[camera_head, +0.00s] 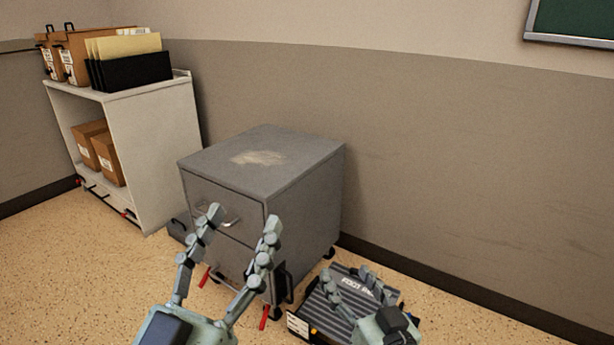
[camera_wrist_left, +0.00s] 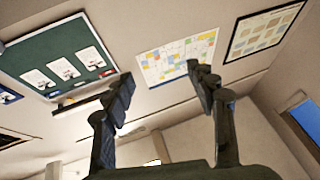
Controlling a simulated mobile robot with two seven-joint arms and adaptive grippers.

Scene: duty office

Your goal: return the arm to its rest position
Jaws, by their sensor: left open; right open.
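My left gripper (camera_head: 243,220) is open and empty in the head view, its two fingers pointing up in front of the grey drawer cabinet. In the left wrist view its fingers (camera_wrist_left: 160,90) stand apart with nothing between them, against the wall and ceiling. My right gripper (camera_head: 362,285) is open at the lower right, in front of a dark ribbed footrest on the floor. I see nothing in its fingers. Most of both arms is outside the head view.
The grey drawer cabinet (camera_head: 310,195) stands by the wall. The footrest (camera_head: 345,292) lies right of it. A white shelf (camera_head: 160,140) with boxes and folders stands at the left. Green boards hang on the walls, one in the wrist view (camera_wrist_left: 60,50). The floor at far left (camera_head: 60,260) is clear.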

